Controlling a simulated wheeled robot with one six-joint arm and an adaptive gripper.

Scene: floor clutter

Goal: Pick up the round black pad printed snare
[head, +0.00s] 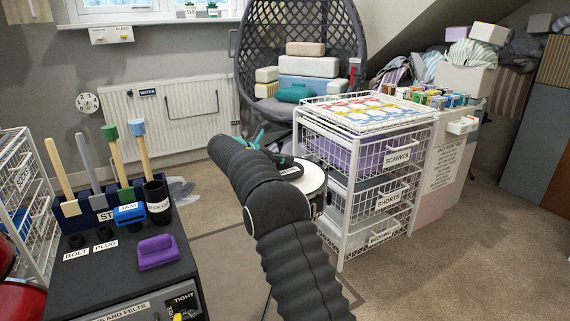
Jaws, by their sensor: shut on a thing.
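My dark ribbed arm reaches up the middle of the head view and bends to the left. Only a small teal and dark part of my gripper (259,139) shows past the arm; the rest is hidden behind it. A round black pad (285,161) shows just right of the arm, beside my gripper, and my gripper is shut on it. The contact is hidden and its print is too small to read. A white round drum top (313,178) lies right below the pad; whether they touch cannot be told.
A white wire basket rack (341,190) stands close on the right. A dark cabinet (130,262) with tools, a purple block (158,252) and a black cup (157,202) is at the left. A hanging chair (243,75) is behind. Carpet is clear at the lower right.

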